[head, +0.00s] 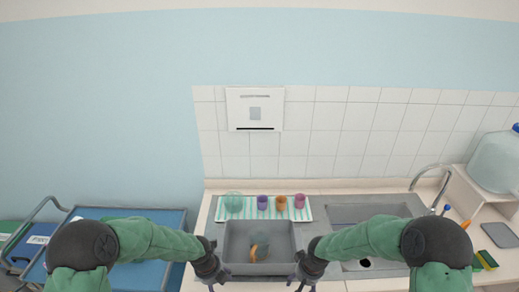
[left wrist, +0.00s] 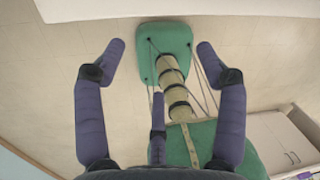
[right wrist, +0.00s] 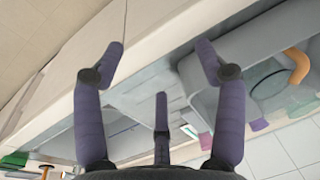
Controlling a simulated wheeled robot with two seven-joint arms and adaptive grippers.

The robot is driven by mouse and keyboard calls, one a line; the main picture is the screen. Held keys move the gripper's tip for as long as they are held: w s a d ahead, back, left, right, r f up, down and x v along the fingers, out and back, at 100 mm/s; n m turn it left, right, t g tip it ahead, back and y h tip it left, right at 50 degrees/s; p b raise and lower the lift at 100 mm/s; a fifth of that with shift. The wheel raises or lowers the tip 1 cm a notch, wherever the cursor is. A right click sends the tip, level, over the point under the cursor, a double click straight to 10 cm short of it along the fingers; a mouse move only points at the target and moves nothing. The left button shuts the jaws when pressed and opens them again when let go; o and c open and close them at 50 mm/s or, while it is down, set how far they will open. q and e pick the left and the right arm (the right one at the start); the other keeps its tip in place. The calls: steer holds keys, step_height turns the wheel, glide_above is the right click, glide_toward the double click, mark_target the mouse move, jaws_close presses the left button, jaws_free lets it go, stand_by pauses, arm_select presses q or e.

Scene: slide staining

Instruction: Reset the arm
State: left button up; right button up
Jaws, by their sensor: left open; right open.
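My left gripper (head: 216,284) is open and empty at the counter's front edge, just left of the grey bin (head: 283,268). In the left wrist view its purple fingers (left wrist: 162,60) are spread, with nothing between them but floor and parts of my own body beyond. My right gripper (head: 303,282) is open and empty just right of the bin. In the right wrist view its fingers (right wrist: 160,55) are spread above the counter edge and hold nothing. Both arms are bent inward, one on each side of the bin.
An orange curved item (head: 259,250) lies in the bin. Behind it, a striped mat (head: 223,213) carries a greenish glass bowl (head: 233,201) and purple (head: 262,202), orange (head: 281,202) and pink (head: 300,201) cups. A sink (head: 349,213) is right; a blue-topped cart (head: 150,278) stands left.

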arm_select(q)
steer(key=s+d+f+n+h+b, duration=0.1)
steer(key=s+f+n+b, duration=0.4)
steer(key=f+n, duration=0.5)
steer(key=s+d+f+n+b, duration=0.2)
steer(key=s+f+n+b, duration=0.4)
steer(key=f+n, duration=0.4)
steer(key=s+d+f+n+h+b, duration=0.1)
steer(key=s+f+n+b, duration=0.5)
steer(key=f+n, duration=0.5)
steer(key=shift+s+d+n+g+h, duration=0.3)
steer(key=shift+s+n+g, duration=0.1)
steer(key=shift+s+n, duration=0.4)
arm_select(e)
steer(key=s+a+f+m+y, duration=0.1)
steer(key=s+f, duration=0.5)
steer(key=f, duration=0.4)
steer(key=s+a+f, duration=0.2)
steer(key=s+f, duration=0.4)
steer(key=f, duration=0.4)
steer(key=s+a+f+m+y, duration=0.1)
steer(key=s+f, duration=0.5)
steer(key=f, duration=0.5)
steer(key=shift+s+a+m+g+y, duration=0.2)
steer(key=shift+a+m+g+y, duration=0.1)
steer(key=shift+g, duration=0.1)
